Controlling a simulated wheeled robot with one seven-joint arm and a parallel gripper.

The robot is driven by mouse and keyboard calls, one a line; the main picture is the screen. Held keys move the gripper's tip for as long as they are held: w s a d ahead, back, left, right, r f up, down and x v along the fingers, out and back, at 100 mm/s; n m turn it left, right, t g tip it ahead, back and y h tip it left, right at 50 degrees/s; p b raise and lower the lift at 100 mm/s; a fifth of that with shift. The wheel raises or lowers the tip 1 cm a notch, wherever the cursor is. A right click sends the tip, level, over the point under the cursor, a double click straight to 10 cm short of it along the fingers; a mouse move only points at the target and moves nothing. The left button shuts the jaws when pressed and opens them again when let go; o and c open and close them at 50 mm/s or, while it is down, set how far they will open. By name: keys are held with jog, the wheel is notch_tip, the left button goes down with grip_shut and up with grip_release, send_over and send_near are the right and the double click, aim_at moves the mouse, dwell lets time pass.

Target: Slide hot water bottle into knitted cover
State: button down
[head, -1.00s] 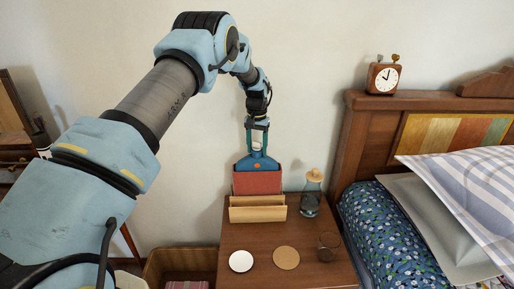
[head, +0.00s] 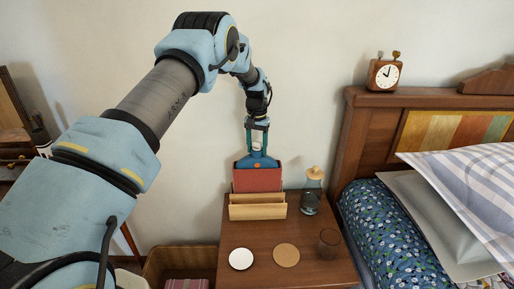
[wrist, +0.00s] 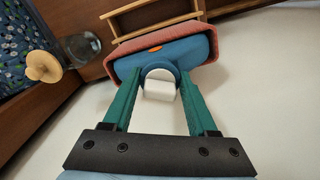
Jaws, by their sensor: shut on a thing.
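The hot water bottle (head: 257,160) is blue with an orange spot and a white stopper (wrist: 160,84). It stands upright with its lower part inside the red knitted cover (head: 257,181). Only its shoulders and neck show above the cover's mouth. My gripper (head: 257,149) is above it, pointing down, with its teal fingers on either side of the neck and stopper, shut on the bottle. In the wrist view, the blue shoulders (wrist: 195,50) sit within the red rim (wrist: 150,38). The bottle's lower end is hidden.
The cover stands in a wooden rack (head: 257,212) on the nightstand (head: 232,275). A glass carafe with a cork-coloured lid (head: 311,198), a drinking glass (head: 328,245), a white disc (head: 241,259) and a round coaster (head: 286,256) are near. The bed is to the right, the wall behind.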

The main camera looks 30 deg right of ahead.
jog(key=shift+r, duration=0.1)
jog(key=shift+c, duration=2.1)
grip_release()
jog(key=o, duration=0.3)
jog(key=shift+o, duration=0.6)
jog(key=shift+f, duration=0.2)
jog(key=shift+r, duration=0.25)
jog(key=shift+r+p, duration=2.25)
jog(key=shift+r, duration=2.1)
